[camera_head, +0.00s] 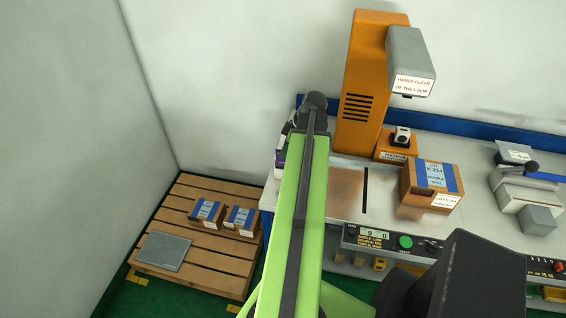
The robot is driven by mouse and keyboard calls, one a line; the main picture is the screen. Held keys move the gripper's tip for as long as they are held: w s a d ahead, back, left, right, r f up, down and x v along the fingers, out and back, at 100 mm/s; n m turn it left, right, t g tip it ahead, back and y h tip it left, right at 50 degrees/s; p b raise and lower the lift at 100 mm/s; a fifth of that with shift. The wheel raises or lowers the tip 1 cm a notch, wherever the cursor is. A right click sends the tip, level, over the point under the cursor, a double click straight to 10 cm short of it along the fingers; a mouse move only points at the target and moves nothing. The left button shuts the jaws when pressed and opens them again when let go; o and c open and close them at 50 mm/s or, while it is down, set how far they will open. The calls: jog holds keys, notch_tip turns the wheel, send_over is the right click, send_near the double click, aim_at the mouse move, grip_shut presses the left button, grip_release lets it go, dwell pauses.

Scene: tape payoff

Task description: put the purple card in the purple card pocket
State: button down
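My green arm reaches up and away through the middle of the head view to a dark wrist (315,101) over the left end of the bench. The fingers of my gripper are hidden behind the arm, so I cannot tell whether they hold anything. A small purple patch (280,159) shows just left of the arm at the bench's left end. It is mostly covered, and I cannot tell whether it is the purple card or the purple card pocket. No other purple thing is visible.
The bench (342,200) carries an orange machine column (362,75) with a grey overhanging head (409,62). A brown carton (431,186) with blue tape stands right of the slot. A wooden pallet (208,266) on the floor at left holds two small boxes and a grey plate (164,251).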

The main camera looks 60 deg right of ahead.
aim_at(282, 164)
jog(key=shift+f+b, duration=1.85)
jog(key=shift+f, duration=0.5)
jog(key=c, duration=1.7)
grip_release()
jog(key=shift+r, duration=0.15)
jog(key=shift+r+p, duration=0.35)
jog(key=shift+p, duration=0.15)
jog(key=p+v, duration=1.1)
jog(key=v, duration=0.1)
jog(key=shift+r, duration=0.25)
